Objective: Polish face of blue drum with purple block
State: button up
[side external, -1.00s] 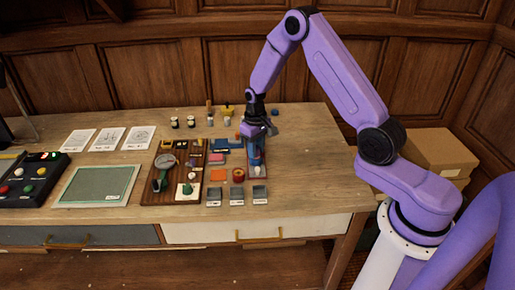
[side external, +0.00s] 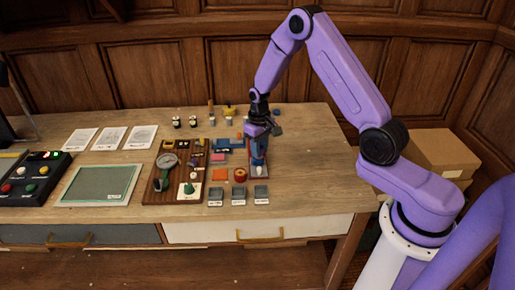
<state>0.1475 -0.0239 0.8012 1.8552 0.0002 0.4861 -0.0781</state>
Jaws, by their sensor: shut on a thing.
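A wooden board (side external: 172,181) with a gauge and small parts lies to the left. Grey labelled trays (side external: 238,194) and a red round piece (side external: 240,174) are close by. A green mat (side external: 98,185) and a button box (side external: 30,180) lie farther left. The bench's right end is clear.

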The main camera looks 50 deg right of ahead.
jog(key=shift+w+a, duration=0.25)
jog(key=shift+a, duration=0.05)
dwell(1.1)
jog(key=shift+s+d, duration=0.25)
jog(key=shift+w+a, duration=0.1)
jog(key=shift+w, duration=0.05)
dwell(0.6)
jog(key=shift+w+a, duration=0.2)
dwell(0.3)
jog(key=shift+s+d, duration=0.3)
jog(key=shift+s+d, duration=0.1)
dwell(0.4)
